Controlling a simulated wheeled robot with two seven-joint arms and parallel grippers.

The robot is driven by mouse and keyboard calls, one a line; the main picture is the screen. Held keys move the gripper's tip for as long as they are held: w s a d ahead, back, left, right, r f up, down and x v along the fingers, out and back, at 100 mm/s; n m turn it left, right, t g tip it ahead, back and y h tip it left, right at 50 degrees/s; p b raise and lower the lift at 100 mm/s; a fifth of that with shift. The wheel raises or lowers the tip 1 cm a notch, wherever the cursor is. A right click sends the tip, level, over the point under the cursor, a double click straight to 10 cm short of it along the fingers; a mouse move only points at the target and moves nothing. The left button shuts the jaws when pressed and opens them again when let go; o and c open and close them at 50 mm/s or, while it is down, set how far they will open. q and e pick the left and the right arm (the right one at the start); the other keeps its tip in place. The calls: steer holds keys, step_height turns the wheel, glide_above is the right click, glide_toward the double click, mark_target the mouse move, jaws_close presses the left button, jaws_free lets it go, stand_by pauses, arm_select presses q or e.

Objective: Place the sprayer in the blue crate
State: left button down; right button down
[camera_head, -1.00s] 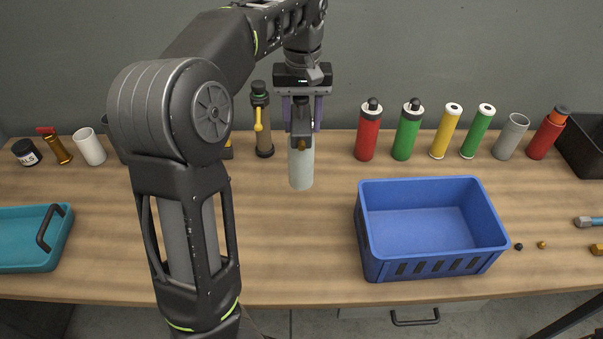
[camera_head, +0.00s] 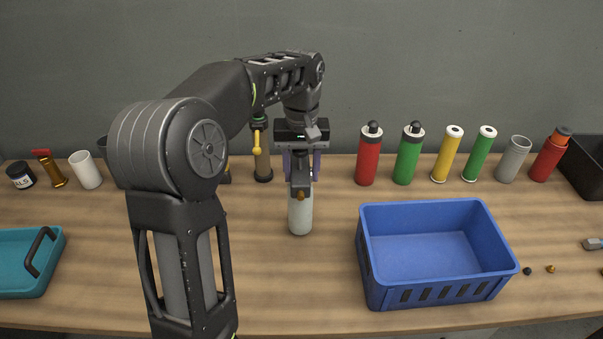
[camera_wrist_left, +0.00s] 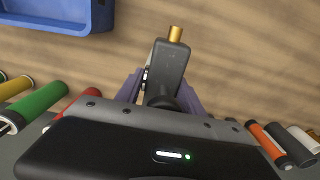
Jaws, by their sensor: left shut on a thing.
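The sprayer has a pale bottle (camera_head: 300,214), a dark head and a brass nozzle. My left gripper (camera_head: 302,168) is shut on it just below the head and holds it upright. I cannot tell whether its base touches the table. In the left wrist view the sprayer's dark head (camera_wrist_left: 168,68) and brass nozzle show between the fingers (camera_wrist_left: 160,92). The empty blue crate (camera_head: 365,250) stands to the right of the sprayer, with a gap between them. A corner of the crate (camera_wrist_left: 72,22) also shows in the left wrist view. My right gripper is not in view.
A row of red (camera_head: 367,160), green (camera_head: 408,160), yellow and grey cylinders stands along the back right. A yellow-nozzled canister (camera_head: 262,160) stands behind the sprayer. A teal tray (camera_head: 30,283) lies at far left. Small fittings (camera_head: 550,268) lie right of the crate.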

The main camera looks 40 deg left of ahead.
mark_target(302, 152)
arm_select(q)
steer(key=shift+f, duration=0.7)
steer(key=c, duration=0.7)
jaws_free()
steer(key=shift+f, duration=0.1)
steer(key=shift+r, duration=0.2)
step_height(302, 152, up, 4)
steer(key=shift+w+r+b, duration=0.1)
steer(key=shift+r+b, duration=0.05)
steer(key=shift+b, duration=0.2)
step_height(302, 152, up, 2)
steer(key=shift+r+p, duration=0.1)
steer(key=shift+p, duration=0.6)
steer(key=shift+r+p, duration=0.55)
